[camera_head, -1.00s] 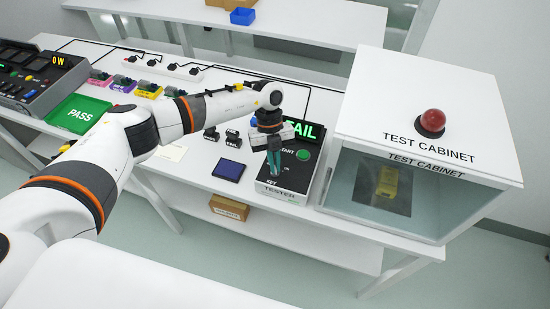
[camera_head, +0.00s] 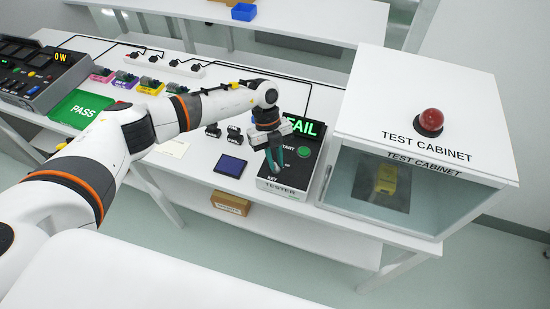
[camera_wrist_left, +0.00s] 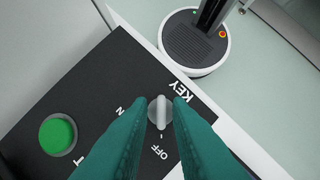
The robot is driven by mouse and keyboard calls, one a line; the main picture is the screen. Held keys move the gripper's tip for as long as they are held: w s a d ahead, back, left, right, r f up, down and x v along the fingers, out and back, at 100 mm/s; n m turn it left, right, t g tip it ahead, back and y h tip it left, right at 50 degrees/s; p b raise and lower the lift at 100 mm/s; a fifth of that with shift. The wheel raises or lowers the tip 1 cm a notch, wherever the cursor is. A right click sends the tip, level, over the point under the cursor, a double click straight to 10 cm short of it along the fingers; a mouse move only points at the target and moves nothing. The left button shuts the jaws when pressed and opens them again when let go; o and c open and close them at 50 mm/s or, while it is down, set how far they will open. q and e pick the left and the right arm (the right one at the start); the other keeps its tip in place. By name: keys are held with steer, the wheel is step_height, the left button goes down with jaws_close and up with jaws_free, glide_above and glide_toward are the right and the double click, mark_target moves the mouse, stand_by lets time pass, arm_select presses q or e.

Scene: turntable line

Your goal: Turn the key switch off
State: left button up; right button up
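The tester (camera_head: 290,170) is a black-topped box on the white table, with a lit FAIL display (camera_head: 303,128) and a green START button (camera_head: 304,152). Its key switch is a round grey knob (camera_wrist_left: 160,112) in the left wrist view. The knob's raised bar lines up with the mark by the OFF label (camera_wrist_left: 160,152); the ON label is partly hidden. My left gripper (camera_head: 275,169) is at the key switch, its teal fingers hiding the knob in the head view. In the wrist view the fingers stand apart on both sides of the knob, with gaps beside its bar. My right gripper is out of view.
The test cabinet (camera_head: 480,163), with a red dome on top, stands close to the right of the tester. A dark blue pad (camera_head: 230,166) and small black blocks lie left of it. A green PASS panel (camera_head: 82,110) is at the far left.

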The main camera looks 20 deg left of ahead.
arm_select(q)
steer(key=shift+o, duration=0.9)
steer(key=shift+s, duration=0.1)
steer(key=b+v, duration=0.4)
steer(key=v, duration=0.8)
steer(key=shift+f, duration=0.15)
